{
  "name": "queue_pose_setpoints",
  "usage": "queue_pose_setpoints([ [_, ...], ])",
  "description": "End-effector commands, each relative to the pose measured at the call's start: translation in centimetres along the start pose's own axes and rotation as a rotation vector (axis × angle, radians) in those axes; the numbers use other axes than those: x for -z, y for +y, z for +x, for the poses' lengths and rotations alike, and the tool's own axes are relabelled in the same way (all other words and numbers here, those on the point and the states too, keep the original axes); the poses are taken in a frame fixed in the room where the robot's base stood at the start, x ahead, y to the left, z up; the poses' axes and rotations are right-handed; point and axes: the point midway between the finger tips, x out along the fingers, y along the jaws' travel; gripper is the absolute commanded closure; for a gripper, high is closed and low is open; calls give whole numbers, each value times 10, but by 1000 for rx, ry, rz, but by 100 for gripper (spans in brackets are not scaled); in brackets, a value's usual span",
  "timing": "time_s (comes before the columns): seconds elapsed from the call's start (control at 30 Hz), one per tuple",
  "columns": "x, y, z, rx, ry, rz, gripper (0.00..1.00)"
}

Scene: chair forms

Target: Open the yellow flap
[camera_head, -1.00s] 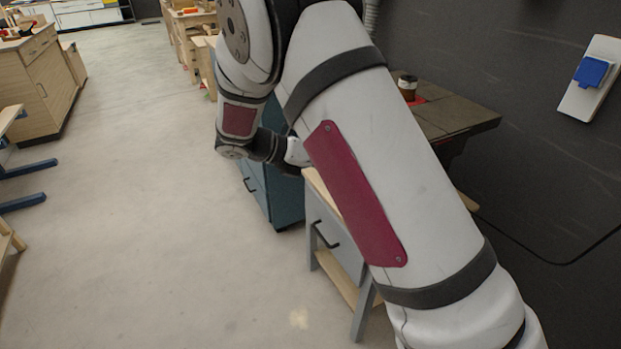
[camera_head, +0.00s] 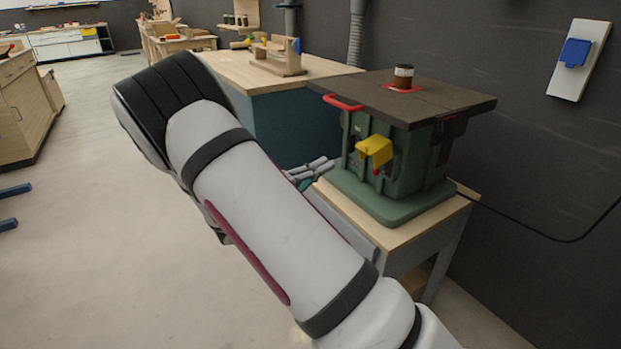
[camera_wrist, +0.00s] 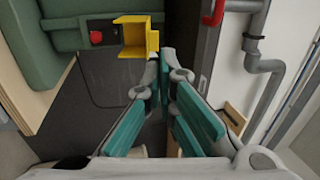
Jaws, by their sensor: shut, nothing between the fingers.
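The yellow flap (camera_head: 375,150) sticks out from the front of a green machine (camera_head: 408,160). A small red part shows just below it in the head view. In the wrist view the flap (camera_wrist: 136,38) is an angular yellow piece, with a red round button (camera_wrist: 96,38) to its left. My gripper (camera_wrist: 166,54) has teal finger pads and its tips are together with nothing between them. The tips are close to the flap's right edge in the wrist view; I cannot tell if they touch. In the head view my gripper (camera_head: 328,164) is left of the flap, partly behind my arm.
A wooden-topped bench (camera_head: 235,70) is behind. Open floor lies left.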

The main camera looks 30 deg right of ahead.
Motion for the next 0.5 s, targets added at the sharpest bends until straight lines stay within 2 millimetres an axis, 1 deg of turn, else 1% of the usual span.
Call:
queue_pose_setpoints([
  [0.03,0,2,11,-1,4,2,100],
  [0.2,1,2,44,-2,5,1,100],
  [0.4,0,2,73,-2,3,3,100],
  [0.5,0,1,82,-2,2,3,100],
])
